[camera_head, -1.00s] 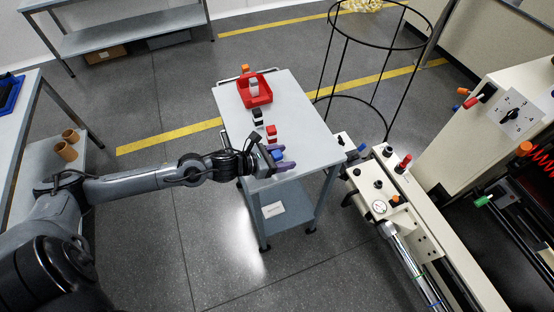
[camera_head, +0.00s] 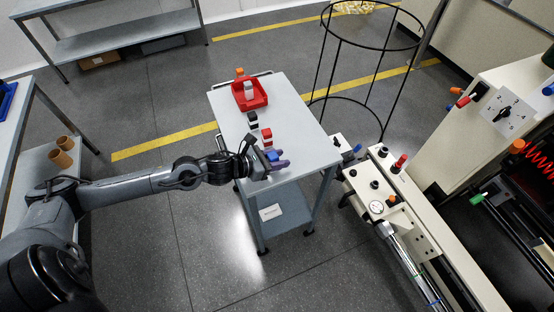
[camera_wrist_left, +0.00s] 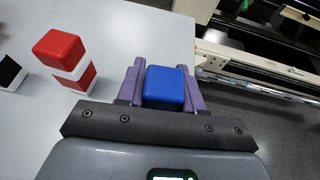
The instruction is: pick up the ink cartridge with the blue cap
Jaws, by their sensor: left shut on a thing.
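The ink cartridge with the blue cap (camera_wrist_left: 164,88) sits between the two purple fingers of my left gripper (camera_wrist_left: 162,86) in the left wrist view. Only its blue top shows clearly there; its lower body is hidden. In the head view the blue cap (camera_head: 272,155) shows small at my left gripper (camera_head: 278,161), over the near part of the grey cart top. The gripper is shut on it. I cannot tell whether the cartridge touches the cart top. My right gripper is not in view.
A red-capped cartridge (camera_head: 267,137) and a black-and-white one (camera_head: 253,120) stand in a row beyond. A red tray (camera_head: 262,99) holds a grey-and-white item (camera_head: 248,88). An orange-topped item (camera_head: 239,73) stands behind the tray. The cart top (camera_head: 305,137) is clear on its right.

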